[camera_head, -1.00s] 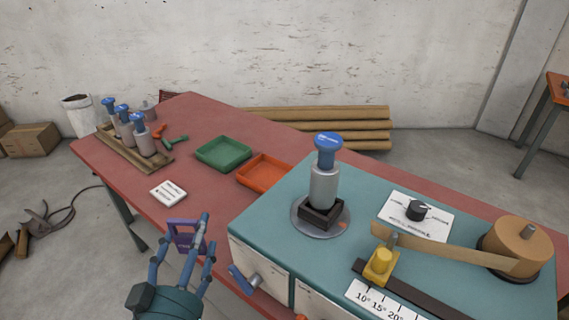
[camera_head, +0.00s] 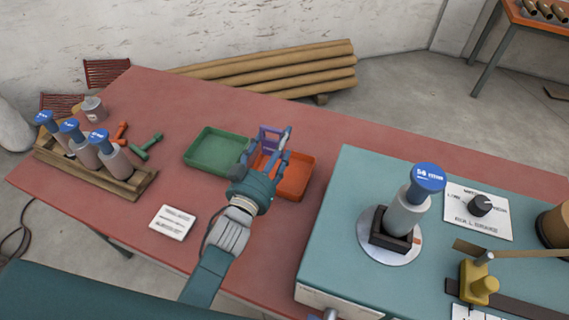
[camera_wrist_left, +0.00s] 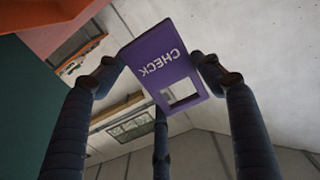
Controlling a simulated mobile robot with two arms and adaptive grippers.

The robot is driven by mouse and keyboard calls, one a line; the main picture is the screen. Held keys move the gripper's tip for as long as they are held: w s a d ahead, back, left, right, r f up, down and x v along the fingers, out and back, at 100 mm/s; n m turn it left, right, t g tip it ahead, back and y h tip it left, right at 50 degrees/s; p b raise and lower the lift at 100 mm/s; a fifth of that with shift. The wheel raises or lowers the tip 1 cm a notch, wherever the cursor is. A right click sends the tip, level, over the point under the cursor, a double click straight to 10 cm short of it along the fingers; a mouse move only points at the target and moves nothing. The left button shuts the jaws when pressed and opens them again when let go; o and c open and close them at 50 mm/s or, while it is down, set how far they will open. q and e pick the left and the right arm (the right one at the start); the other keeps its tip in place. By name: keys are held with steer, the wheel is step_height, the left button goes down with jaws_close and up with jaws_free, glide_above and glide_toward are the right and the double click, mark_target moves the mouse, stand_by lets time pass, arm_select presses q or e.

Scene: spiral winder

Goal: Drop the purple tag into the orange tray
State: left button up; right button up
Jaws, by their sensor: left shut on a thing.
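The purple tag (camera_head: 268,135) is held between the fingertips of my left gripper (camera_head: 270,148). In the left wrist view the tag (camera_wrist_left: 163,68) shows the word CHECK and a square opening, with the fingers of the gripper (camera_wrist_left: 160,75) on both sides of it. The orange tray (camera_head: 297,182) lies on the red table, and the gripper and tag appear over its left and far part in the head view. How high the tag is above the tray I cannot tell. My right gripper is not in view.
A green tray (camera_head: 214,153) sits just left of the orange one. A teal machine (camera_head: 340,215) with a blue-topped cylinder (camera_head: 408,205) stands to the right. A wooden rack (camera_head: 125,180) of similar cylinders and a white card (camera_head: 173,222) are at the left.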

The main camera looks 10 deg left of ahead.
mark_target(280, 158)
arm_select(q)
steer(key=shift+w+d+r, duration=0.1)
steer(key=shift+w+d, duration=0.2)
steer(key=shift+w, duration=0.05)
steer(key=shift+d+f, duration=0.15)
steer(key=shift+f, duration=0.05)
step_height(280, 158, down, 6)
steer(key=b, duration=0.6)
steer(key=shift+r, duration=0.1)
steer(key=o, duration=1.2)
steer(key=shift+o, duration=0.2)
